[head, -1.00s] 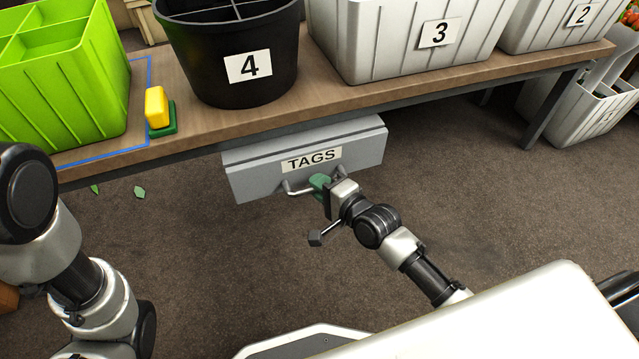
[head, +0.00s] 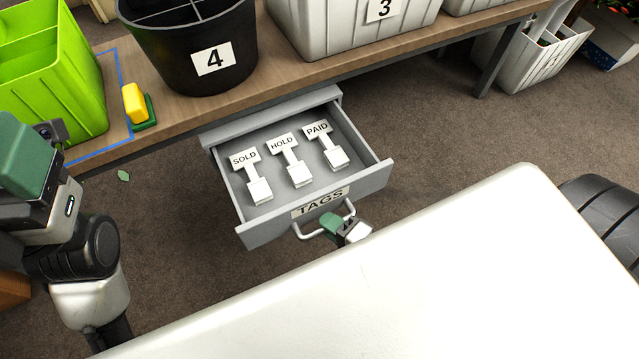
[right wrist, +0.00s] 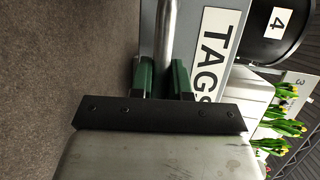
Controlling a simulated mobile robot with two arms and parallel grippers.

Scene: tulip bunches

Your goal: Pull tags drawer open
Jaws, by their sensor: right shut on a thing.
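The grey tags drawer (head: 372,183) stands pulled out from under the wooden table in the head view. Its front bears a TAGS label (head: 320,202) and a metal bar handle (head: 306,234). Three white tags lie inside: SOLD (head: 259,190), HOLD (head: 299,174) and PAID (head: 335,156). My right gripper (head: 331,222) is shut on the handle; the right wrist view shows the bar (right wrist: 168,45) between its green fingers (right wrist: 161,80). My white body hides most of the right arm. My left gripper (head: 25,160) is at the left edge, away from the drawer; its fingertips cannot be made out.
On the table (head: 185,108) stand a green crate (head: 70,90), a black bucket marked 4 (head: 185,55), a white bin marked 3 (head: 330,30) and a yellow and green block (head: 136,104). A white bin (head: 525,65) stands on the floor at the right.

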